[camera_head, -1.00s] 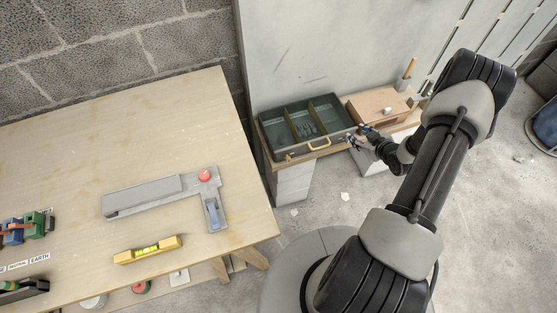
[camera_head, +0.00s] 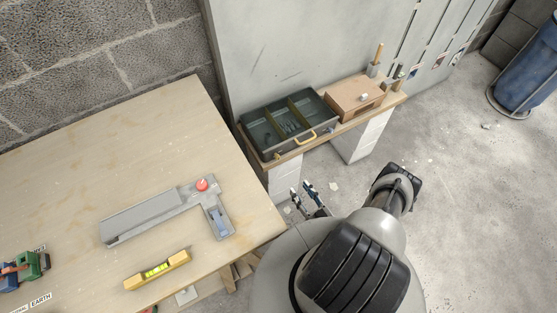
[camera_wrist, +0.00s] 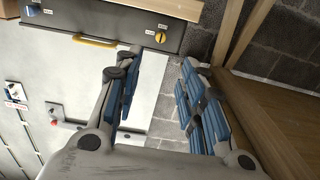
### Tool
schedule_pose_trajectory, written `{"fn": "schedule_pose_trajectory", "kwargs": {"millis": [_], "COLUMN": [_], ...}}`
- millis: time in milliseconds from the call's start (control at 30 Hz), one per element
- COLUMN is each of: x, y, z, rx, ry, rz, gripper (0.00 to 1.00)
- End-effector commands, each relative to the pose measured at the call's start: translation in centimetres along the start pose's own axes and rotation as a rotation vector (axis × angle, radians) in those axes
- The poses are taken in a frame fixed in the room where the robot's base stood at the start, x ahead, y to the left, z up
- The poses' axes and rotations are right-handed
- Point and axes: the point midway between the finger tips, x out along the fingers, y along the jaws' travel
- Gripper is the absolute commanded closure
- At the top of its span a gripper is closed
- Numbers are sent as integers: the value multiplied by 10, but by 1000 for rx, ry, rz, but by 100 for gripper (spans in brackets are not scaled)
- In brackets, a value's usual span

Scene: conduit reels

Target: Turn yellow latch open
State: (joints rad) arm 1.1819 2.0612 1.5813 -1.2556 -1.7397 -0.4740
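The yellow latch (camera_wrist: 160,37) is a small round knob with a dark slot on the dark front face of the toolbox (camera_wrist: 185,13) in the wrist view. A white label sits close to it. In the head view the latch (camera_head: 277,156) is a tiny yellow spot at the toolbox's (camera_head: 262,142) front left. My gripper (camera_head: 312,193) is in front of and below the toolbox, apart from it. In the wrist view my gripper (camera_wrist: 155,68) is open and empty, with blue-padded fingers. The latch lies beyond the fingertips.
A yellow handle (camera_head: 305,139) is on the toolbox front. A wooden box (camera_head: 353,97) stands to its right on the same shelf. The workbench (camera_head: 262,215), with a spirit level (camera_head: 158,270), is left of my gripper.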

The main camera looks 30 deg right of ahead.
Motion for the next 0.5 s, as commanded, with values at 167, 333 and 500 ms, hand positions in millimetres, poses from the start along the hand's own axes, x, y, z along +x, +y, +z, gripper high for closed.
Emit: {"fn": "schedule_pose_trajectory", "kwargs": {"millis": [167,333,500], "x": [25,52,84], "y": [-3,-3,-3], "z": [-1,-2,-2], "rx": [-2,-3,-5], "ry": [-1,1,1], "rz": [-9,-9,-9], "gripper": [63,63,63]}}
